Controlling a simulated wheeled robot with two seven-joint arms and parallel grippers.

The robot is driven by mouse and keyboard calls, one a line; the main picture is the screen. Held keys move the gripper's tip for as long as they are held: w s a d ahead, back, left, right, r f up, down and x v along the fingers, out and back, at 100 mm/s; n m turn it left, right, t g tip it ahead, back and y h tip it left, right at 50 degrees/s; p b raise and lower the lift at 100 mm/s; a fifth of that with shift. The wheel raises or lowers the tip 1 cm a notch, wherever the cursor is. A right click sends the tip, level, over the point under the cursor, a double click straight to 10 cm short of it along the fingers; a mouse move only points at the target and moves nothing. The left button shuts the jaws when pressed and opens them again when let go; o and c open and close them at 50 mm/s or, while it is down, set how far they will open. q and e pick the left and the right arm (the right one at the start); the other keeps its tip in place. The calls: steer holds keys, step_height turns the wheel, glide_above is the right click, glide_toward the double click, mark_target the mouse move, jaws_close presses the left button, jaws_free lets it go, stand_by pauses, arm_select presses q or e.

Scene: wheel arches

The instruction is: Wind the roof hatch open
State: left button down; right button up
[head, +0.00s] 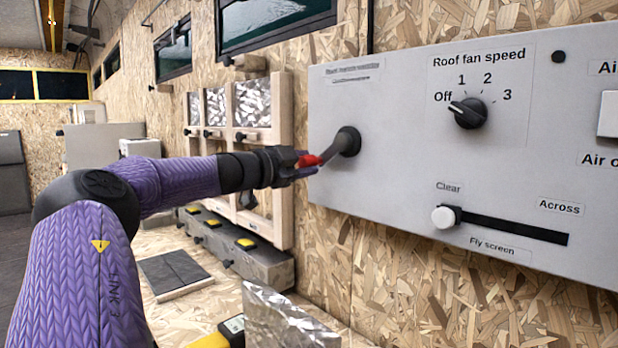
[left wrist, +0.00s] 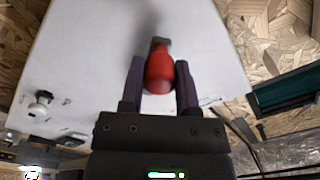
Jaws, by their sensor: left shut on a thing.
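The roof hatch winder is a dark grey crank (head: 346,142) on the left part of the grey wall panel (head: 400,190), under a label too blurred to read. Its red knob (head: 308,161) points out to the left and a little down. My left gripper (head: 303,170) is shut on the red knob. In the left wrist view the red knob (left wrist: 159,70) sits between the two fingers of my left gripper (left wrist: 160,85), with the crank arm partly hidden behind it. The hatch itself cannot be made out. My right gripper is not in view.
The panel also carries a roof fan speed dial (head: 468,113), its pointer towards Off, and a fly screen slider (head: 446,216) at Clear. A wooden frame with foil panes (head: 252,103) stands behind my left arm. A foil-faced block (head: 285,318) lies below.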

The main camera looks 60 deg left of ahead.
arm_select(q)
steer(key=shift+s+a+r+m, duration=0.1)
steer(key=shift+a+r+m, duration=0.15)
steer(key=shift+r+m, duration=0.6)
steer(key=shift+m, duration=0.15)
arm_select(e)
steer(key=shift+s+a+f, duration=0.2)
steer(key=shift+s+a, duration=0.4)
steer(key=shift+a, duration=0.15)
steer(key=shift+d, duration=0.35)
arm_select(q)
steer(key=shift+c, duration=1.9)
jaws_free()
steer(key=shift+o, duration=0.3)
steer(key=b+v, duration=0.2)
steer(key=v, duration=0.8)
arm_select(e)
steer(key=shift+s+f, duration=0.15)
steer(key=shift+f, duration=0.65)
arm_select(q)
steer(key=shift+a, duration=0.1)
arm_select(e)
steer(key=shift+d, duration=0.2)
